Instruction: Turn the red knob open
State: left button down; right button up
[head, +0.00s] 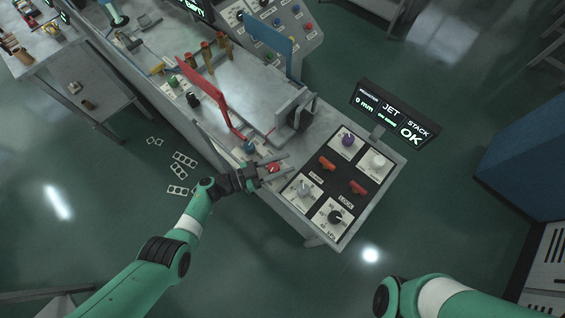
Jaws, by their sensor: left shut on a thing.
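The red knob (274,169) sits on a small pale plate near the front edge of the long grey bench. My left gripper (276,169) comes in from the left and has its fingers on either side of the knob, shut on it. Part of the knob is hidden between the fingers. My right arm shows only at the lower right, and its gripper is out of the picture.
To the right is a dark panel with two orange handles (327,163) and several dials. A small display (395,115) reads JET, STACK, OK.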

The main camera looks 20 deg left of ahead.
pick_arm(q)
jog(key=shift+c, duration=2.1)
grip_release()
jog(key=shift+a, duration=0.1)
jog(key=shift+s+a, duration=0.25)
jog(key=p+v, duration=0.2)
jog(key=v, duration=0.8)
jog(key=shift+s+a, duration=0.25)
jog(key=shift+s, duration=0.1)
jog(key=shift+d, duration=0.1)
